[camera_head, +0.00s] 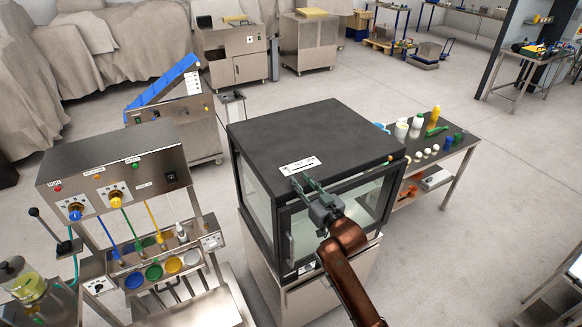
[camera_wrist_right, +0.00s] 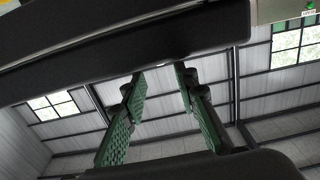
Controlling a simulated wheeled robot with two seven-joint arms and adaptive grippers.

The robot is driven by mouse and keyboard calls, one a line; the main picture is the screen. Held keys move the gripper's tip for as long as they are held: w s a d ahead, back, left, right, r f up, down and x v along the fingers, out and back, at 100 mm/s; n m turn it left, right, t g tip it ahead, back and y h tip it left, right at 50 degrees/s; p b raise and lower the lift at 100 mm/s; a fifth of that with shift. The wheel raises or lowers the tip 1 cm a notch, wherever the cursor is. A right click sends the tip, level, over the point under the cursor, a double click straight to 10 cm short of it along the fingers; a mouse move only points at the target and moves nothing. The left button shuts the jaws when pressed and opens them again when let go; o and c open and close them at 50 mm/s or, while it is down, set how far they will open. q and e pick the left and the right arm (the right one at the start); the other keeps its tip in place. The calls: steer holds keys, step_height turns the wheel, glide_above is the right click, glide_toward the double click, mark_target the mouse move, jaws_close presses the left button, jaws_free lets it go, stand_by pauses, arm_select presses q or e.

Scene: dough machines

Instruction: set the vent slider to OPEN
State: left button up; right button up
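The vent slider's white label plate (camera_head: 299,165) lies on the front part of the dark top of a glass-fronted cabinet (camera_head: 316,137). Small dark markings show on the plate, but I cannot make out the slider knob or its position. My right gripper (camera_head: 304,182) is just in front of the plate, near the cabinet's front top edge; contact cannot be told. In the right wrist view, its green-padded fingers (camera_wrist_right: 160,75) stand apart with nothing between them. A pale label with a green dot (camera_wrist_right: 308,10) shows at that view's upper right corner. My left gripper is out of view.
A steel panel with knobs and coloured hoses (camera_head: 115,185) stands to the left of the cabinet. A table (camera_head: 457,158) with bottles and small items stands to the right. Open floor (camera_head: 500,220) lies at right.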

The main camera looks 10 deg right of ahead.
mark_target(292, 169)
steer(key=x, duration=0.5)
steer(key=shift+w+a+r+p, duration=0.1)
steer(key=shift+w+p, duration=0.1)
steer(key=shift+p, duration=0.15)
steer(key=shift+w+a, duration=0.15)
steer(key=shift+w, duration=0.2)
steer(key=shift+w+a, duration=0.1)
steer(key=shift+w, duration=0.25)
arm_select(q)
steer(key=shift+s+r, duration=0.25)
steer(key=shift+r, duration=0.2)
arm_select(e)
jaws_close()
